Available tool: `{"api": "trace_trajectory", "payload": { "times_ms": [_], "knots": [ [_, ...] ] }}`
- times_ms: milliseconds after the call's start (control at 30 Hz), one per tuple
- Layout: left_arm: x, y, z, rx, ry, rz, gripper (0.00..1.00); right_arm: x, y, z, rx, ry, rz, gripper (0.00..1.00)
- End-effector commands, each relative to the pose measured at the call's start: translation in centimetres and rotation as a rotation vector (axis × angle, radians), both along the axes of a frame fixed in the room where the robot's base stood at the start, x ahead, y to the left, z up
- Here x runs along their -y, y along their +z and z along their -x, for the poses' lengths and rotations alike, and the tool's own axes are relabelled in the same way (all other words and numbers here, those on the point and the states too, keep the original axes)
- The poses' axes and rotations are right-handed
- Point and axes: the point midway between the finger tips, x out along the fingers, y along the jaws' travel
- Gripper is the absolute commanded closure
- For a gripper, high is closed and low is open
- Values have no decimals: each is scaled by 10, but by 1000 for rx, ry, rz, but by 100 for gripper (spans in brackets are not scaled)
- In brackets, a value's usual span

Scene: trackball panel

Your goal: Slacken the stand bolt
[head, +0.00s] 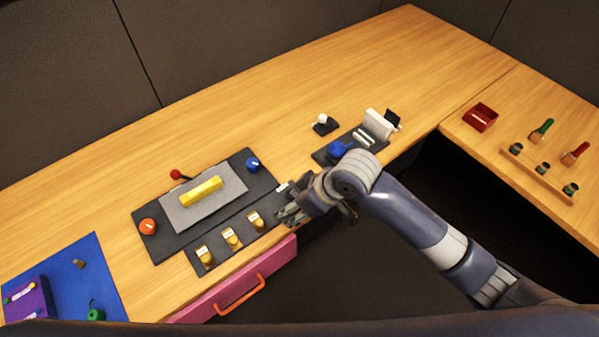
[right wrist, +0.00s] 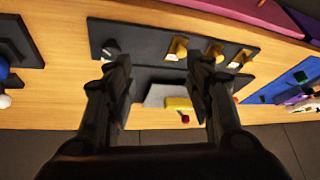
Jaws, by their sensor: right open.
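I cannot tell for certain which part is the stand bolt. A dark strip (head: 222,259) carries several yellow fittings in a row, one of them (head: 256,221) nearest my right gripper. At the strip's end, a pale grey fitting (right wrist: 110,48) shows in the right wrist view, close to one finger; in the head view a small white piece (head: 282,187) shows by the gripper. My right gripper (head: 290,212) is over that end of the strip, open. In the right wrist view its fingers (right wrist: 158,85) stand apart with nothing between them. My left gripper is not in view.
A dark panel (head: 150,212) holds a yellow bar (head: 201,191), an orange knob (head: 148,227) and a blue knob (head: 252,164). A blue ball (head: 336,149) and white block (head: 378,124) stand right. A pink drawer (head: 220,287) lies in front. The back table is clear.

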Motion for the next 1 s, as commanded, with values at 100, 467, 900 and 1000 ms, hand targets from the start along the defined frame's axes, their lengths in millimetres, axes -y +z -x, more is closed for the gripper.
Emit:
{"api": "trace_trajectory", "payload": {
  "times_ms": [100,467,900,1000],
  "knots": [
    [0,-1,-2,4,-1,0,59,2,-1,-11,1,20,21,51],
    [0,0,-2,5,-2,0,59,18,4,-48,-3,61,93,51],
    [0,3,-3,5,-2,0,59,32,-3,-76,-16,58,140,51],
    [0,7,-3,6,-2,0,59,26,-19,-79,-16,60,141,51]
  ]
}}
